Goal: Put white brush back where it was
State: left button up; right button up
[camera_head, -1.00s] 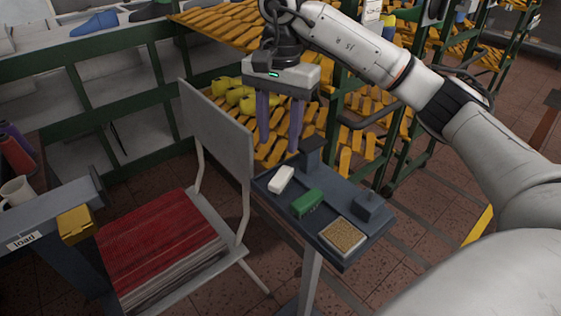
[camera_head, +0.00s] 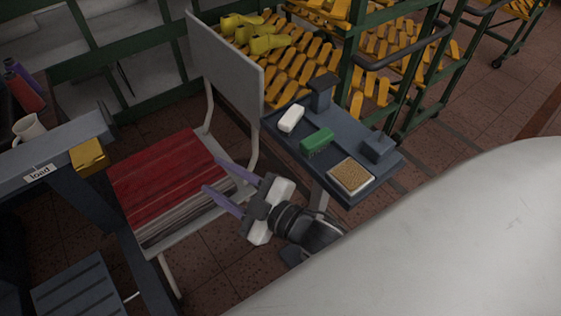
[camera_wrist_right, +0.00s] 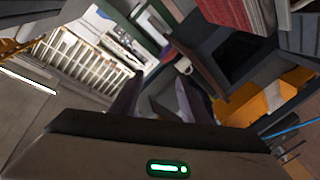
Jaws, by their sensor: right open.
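The white brush (camera_head: 291,118) lies on the dark tray table (camera_head: 335,183), at its left end. A green brush (camera_head: 317,140) lies beside it, and a brush with tan bristles facing up (camera_head: 350,175) lies nearer the front. My right gripper (camera_head: 222,182) is open and empty, over the right side of the chair seat and apart from the tray. Its fingers also show in the right wrist view (camera_wrist_right: 157,98), with nothing between them. My left gripper is in neither view.
A chair (camera_head: 228,65) with a red stack (camera_head: 165,175) on its seat stands left of the tray. Green racks (camera_head: 345,75) with yellow lasts stand behind.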

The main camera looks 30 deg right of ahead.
jog(key=s+d+f+m+g+h, duration=0.1)
jog(key=s+d+f+m+g, duration=0.1)
jog(key=s+f, duration=0.6)
jog(key=s+d+f+m+g+h, duration=0.2)
jog(key=s+f+m+g, duration=0.3)
jog(key=f, duration=0.5)
jog(key=s+m, duration=0.2)
jog(key=s, duration=0.1)
jog(key=shift+d+f+h, duration=0.2)
jog(key=shift+f+h, duration=0.05)
jog(key=shift+h, duration=0.05)
